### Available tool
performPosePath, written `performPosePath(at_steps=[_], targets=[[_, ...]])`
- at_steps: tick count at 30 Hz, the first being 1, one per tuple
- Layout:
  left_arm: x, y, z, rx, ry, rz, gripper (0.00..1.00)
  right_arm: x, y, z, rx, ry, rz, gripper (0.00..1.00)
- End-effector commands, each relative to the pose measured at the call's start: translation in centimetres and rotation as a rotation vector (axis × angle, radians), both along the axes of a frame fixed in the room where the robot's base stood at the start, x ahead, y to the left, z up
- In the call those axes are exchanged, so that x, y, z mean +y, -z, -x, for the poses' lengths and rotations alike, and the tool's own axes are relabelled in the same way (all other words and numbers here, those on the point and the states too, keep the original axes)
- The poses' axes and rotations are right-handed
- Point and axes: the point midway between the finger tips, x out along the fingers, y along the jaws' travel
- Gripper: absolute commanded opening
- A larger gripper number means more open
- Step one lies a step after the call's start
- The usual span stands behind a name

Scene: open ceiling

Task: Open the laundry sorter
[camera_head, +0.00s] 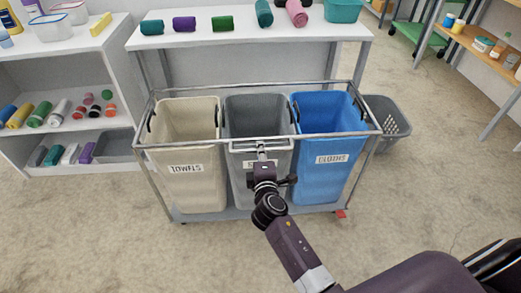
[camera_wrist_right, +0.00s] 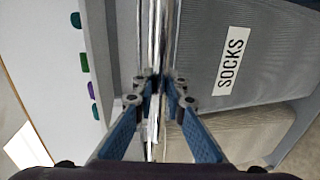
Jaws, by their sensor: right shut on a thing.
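The laundry sorter is a metal frame (camera_head: 345,85) on a grey base, holding three upright bins side by side. The left bin (camera_head: 195,195) is cream and labelled TOWELS. The middle grey bin (camera_head: 258,108) has its label mostly hidden by my arm; in the right wrist view the grey bin (camera_wrist_right: 275,65) reads SOCKS. The blue bin (camera_head: 325,180) reads CLOTHS. All three tops look open. My right gripper (camera_head: 261,152) is at the middle bin's front top. In the wrist view, its fingers (camera_wrist_right: 155,85) close around a metal bar (camera_wrist_right: 153,35); whether frame rail or bin handle, I cannot tell.
A white table (camera_head: 165,40) with rolled towels stands behind the sorter. A white shelf (camera_head: 60,85) is at left. A grey basket (camera_head: 390,115) stands on the floor right of the sorter. A wooden shelf (camera_head: 470,42) is at far right. The floor in front is clear.

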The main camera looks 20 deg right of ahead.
Motion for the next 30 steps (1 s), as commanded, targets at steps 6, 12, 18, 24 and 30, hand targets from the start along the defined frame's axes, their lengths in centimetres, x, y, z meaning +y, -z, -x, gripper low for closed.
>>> performPosePath(at_steps=[6, 12, 18, 24, 30], targets=[[0.0, -0.1, -0.1, -0.002, 0.0, 0.0, 0.46, 0.0, 0.0, 0.0, 0.001, -0.001, 0.0, 0.26], [0.0, -0.1, -0.1, -0.002, 0.0, 0.0, 0.46, 0.0, 0.0, 0.0, 0.0, -0.001, -0.001, 0.29], [0.1, -0.2, -0.2, -0.004, -0.003, -0.002, 0.46, 0.2, 0.0, 0.5, 0.0, -0.001, -0.001, 0.29], [0.1, -0.1, -0.1, -0.002, -0.001, -0.001, 0.46, 1.0, -0.6, 3.3, 0.001, -0.002, -0.003, 0.29], [0.1, -0.1, -0.1, -0.001, -0.001, -0.001, 0.46, 2.1, -1.4, 7.3, 0.002, -0.001, -0.003, 0.29]])
